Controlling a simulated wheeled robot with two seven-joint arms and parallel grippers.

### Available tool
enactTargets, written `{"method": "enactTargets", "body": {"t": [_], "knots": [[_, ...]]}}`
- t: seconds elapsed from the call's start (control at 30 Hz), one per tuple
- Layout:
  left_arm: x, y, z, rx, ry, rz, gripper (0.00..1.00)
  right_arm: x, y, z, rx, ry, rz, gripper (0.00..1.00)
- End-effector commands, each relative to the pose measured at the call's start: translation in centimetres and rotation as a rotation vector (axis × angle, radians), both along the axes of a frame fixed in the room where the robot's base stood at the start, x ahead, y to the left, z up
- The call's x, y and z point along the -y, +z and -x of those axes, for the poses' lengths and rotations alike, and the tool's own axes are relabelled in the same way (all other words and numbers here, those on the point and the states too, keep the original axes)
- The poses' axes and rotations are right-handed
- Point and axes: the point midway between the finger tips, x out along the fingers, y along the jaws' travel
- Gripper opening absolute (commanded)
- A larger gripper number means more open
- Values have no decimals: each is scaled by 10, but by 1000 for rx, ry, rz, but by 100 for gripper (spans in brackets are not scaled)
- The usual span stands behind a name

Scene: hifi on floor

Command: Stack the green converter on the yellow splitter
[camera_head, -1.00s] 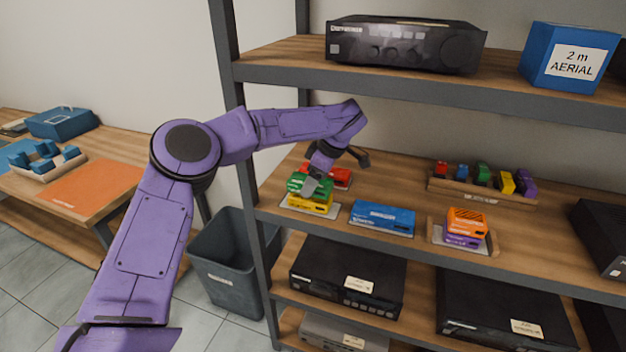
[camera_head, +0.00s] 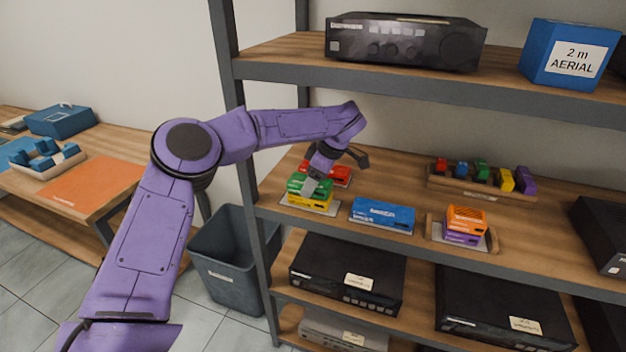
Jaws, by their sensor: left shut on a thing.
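The green converter (camera_head: 296,183) sits directly over the yellow splitter (camera_head: 310,200) at the left end of the middle shelf; the two look stacked and touching. The splitter lies on a pale plate (camera_head: 330,209). My left gripper (camera_head: 314,182) reaches in from above and is shut on the green converter, and its fingers hide part of it. My right gripper is not in view.
A red box (camera_head: 340,174) lies just behind the stack. A blue box (camera_head: 382,216) lies to its right, then an orange box (camera_head: 467,220) on a purple one (camera_head: 461,238). A wooden rack (camera_head: 480,188) of small coloured blocks stands behind. The upper shelf (camera_head: 400,88) overhangs.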

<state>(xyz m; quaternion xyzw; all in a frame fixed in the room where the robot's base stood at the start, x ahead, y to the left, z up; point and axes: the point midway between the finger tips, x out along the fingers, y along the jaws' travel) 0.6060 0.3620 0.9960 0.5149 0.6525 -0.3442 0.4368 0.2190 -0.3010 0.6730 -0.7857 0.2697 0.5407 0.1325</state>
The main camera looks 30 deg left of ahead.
Motion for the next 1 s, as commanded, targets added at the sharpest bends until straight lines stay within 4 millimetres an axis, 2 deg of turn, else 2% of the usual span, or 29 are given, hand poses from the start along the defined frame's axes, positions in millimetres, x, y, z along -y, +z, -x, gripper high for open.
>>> {"method": "enactTargets", "body": {"t": [0.3,0.33,0.4,0.77,0.87,0.97,1.0], "knots": [[0,-1,0,1,0,0,27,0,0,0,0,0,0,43],[0,-1,0,1,0,0,70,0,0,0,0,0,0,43],[0,-1,0,1,0,0,93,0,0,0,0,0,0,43],[2,3,-1,1,0,0,93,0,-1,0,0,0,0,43],[9,19,-3,4,-1,-1,93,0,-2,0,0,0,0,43],[19,45,-5,6,0,-3,93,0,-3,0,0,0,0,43],[30,44,-8,1,-4,-4,93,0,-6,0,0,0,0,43]]}}
